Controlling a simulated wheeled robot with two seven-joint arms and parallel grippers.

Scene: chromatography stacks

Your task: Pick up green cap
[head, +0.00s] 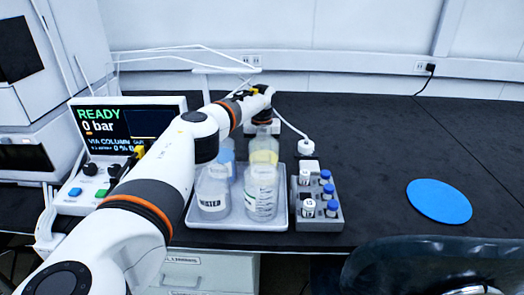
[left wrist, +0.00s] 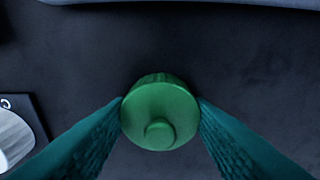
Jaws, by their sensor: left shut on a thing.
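The green cap (left wrist: 160,113) is round with a small raised knob and sits between the fingers of my left gripper (left wrist: 161,108) in the left wrist view. The two teal fingers touch it on both sides, so the gripper is shut on it. In the head view my left arm reaches in from the left to the far side of the tray, and its gripper (head: 262,128) points down behind the bottles. The cap cannot be made out there. My right gripper is not in view.
A grey tray (head: 277,222) holds several bottles, including a white-labelled one (head: 262,192). A grey rack (head: 333,222) with blue-capped vials stands to its right. A blue disc (head: 439,201) lies further right. An instrument with a screen (head: 130,125) stands left. The black bench behind the disc is clear.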

